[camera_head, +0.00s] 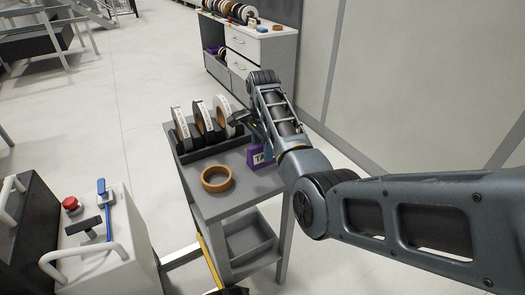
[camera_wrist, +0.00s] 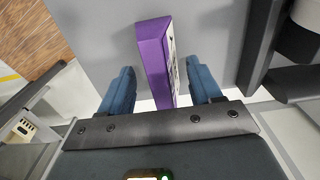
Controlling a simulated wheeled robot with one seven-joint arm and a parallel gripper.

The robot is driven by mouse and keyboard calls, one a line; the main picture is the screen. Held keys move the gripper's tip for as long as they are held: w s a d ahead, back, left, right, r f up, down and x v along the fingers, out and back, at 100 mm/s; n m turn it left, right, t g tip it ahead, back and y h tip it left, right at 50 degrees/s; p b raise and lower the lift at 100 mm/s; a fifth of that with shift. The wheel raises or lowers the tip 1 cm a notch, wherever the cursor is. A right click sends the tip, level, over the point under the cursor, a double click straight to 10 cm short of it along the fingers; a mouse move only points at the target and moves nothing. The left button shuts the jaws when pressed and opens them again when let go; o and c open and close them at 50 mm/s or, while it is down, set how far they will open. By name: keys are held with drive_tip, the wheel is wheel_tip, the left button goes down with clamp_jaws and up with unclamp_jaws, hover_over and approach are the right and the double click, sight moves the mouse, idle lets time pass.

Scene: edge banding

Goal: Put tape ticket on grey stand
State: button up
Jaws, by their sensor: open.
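The purple tape ticket (camera_head: 258,157), with white and dark print on its face, stands at the right side of the grey stand's top (camera_head: 211,202). In the wrist view, the ticket (camera_wrist: 153,52) is between the two blue fingers of my gripper (camera_wrist: 162,72), over a grey surface. The fingers are open, with a visible gap on each side of the ticket. In the head view, my arm reaches over the stand from the right and hides part of the gripper and the area around the ticket.
Several tape rolls (camera_head: 203,119) stand upright in a dark rack at the back of the stand. A brown tape roll (camera_head: 216,179) lies flat left of the ticket. A white machine with a red button (camera_head: 71,204) is at lower left. A drawer cabinet (camera_head: 243,70) stands behind.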

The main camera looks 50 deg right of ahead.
sight(262, 144)
wheel_tip(262, 144, up, 11)
drive_tip(key=shift+f+p, duration=0.1)
drive_tip(key=shift+p, duration=0.8)
drive_tip(key=shift+f, duration=0.1)
